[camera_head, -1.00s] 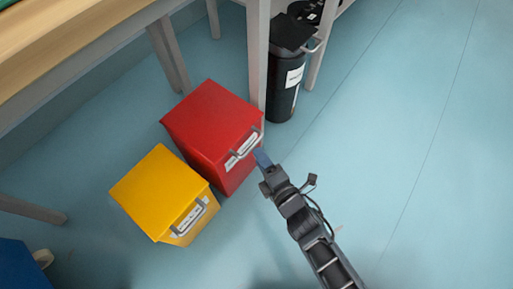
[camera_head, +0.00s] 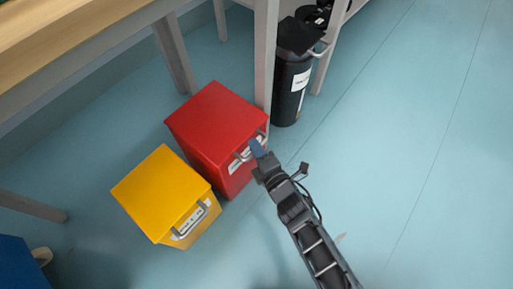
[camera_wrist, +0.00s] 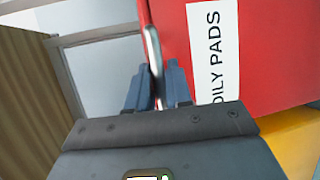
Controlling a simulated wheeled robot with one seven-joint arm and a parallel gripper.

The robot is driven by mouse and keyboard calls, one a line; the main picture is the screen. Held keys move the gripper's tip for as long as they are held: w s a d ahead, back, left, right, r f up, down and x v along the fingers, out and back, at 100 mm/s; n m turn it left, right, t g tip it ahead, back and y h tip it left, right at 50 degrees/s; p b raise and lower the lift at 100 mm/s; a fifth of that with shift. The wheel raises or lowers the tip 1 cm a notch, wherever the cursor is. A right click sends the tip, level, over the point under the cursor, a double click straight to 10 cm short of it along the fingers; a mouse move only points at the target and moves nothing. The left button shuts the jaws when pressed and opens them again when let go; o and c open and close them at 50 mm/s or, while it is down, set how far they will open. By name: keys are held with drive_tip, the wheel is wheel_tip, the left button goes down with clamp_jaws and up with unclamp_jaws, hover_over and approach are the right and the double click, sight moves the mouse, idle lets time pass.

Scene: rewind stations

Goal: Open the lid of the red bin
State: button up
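The red bin (camera_head: 213,127) stands on the floor left of centre in the head view. Its lid is down, and a grey handle (camera_head: 246,153) is at the lid's front edge above a white label. In the wrist view the red bin (camera_wrist: 270,50) fills the upper right, with a label reading "OILY PADS". My gripper (camera_head: 256,147) is at the handle. In the wrist view its two blue fingers (camera_wrist: 158,80) are close together with the handle bar (camera_wrist: 153,48) between their tips. The fingers partly hide the handle.
A yellow bin (camera_head: 163,188) stands close to the red bin, at its front left. A table leg (camera_head: 265,60) and a black bin (camera_head: 292,85) are just behind on the right. A wooden table (camera_head: 75,50) is at upper left. The floor (camera_head: 410,150) on the right is clear.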

clamp_jaws()
drive_tip(key=shift+r, duration=0.1)
